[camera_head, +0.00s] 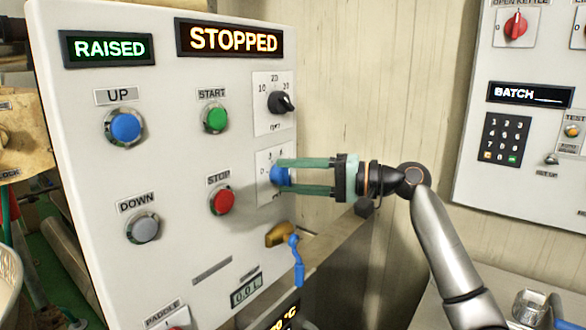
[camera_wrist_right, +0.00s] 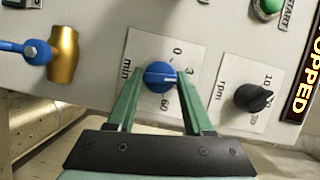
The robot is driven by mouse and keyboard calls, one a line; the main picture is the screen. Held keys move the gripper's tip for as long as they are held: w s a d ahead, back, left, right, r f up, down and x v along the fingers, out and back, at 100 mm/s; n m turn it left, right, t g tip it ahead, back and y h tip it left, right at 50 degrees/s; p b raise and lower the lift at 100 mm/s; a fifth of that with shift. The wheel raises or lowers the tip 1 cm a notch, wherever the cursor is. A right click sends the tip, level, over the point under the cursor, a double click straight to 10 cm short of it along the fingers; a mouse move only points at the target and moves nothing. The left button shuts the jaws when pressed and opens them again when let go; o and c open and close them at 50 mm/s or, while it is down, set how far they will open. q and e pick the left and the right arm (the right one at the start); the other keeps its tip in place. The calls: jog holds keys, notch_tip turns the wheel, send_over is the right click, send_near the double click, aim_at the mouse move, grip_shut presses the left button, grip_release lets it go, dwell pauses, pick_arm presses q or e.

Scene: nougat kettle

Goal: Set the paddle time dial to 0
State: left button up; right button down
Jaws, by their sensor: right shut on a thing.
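The paddle time dial is a small blue knob (camera_head: 280,176) on a white scale plate (camera_head: 264,160), low on the right side of the white control panel. In the right wrist view the blue dial (camera_wrist_right: 159,76) has a pale line across its face, lying about level in the picture. Printed marks including 0, 3, 60 and "min" surround it. I cannot tell for sure which end of the line is the pointer. My right gripper (camera_head: 283,177) comes from the right with its green fingers on both sides of the dial, shut on it. My left gripper is not in view.
A black rpm dial (camera_head: 281,102) sits above the blue one. The red STOP button (camera_head: 222,201) is to its left, and a brass valve with a blue handle (camera_head: 298,262) is below. A second panel (camera_head: 470,165) stands at the right.

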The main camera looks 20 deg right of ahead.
jog(key=shift+s+a+r+n+h+p, duration=0.1)
jog(key=shift+n+h+p, duration=0.75)
jog(key=shift+n+p, duration=0.5)
jog(key=shift+w+r+n+h+p, duration=0.1)
jog(key=shift+n+h+p, duration=0.8)
jog(key=shift+n, duration=0.75)
jog(key=shift+s+a+r+n+h+p, duration=0.1)
jog(key=shift+n+h+p, duration=0.65)
jog(key=shift+n+p, duration=0.65)
jog(key=shift+c, duration=1.5)
grip_release()
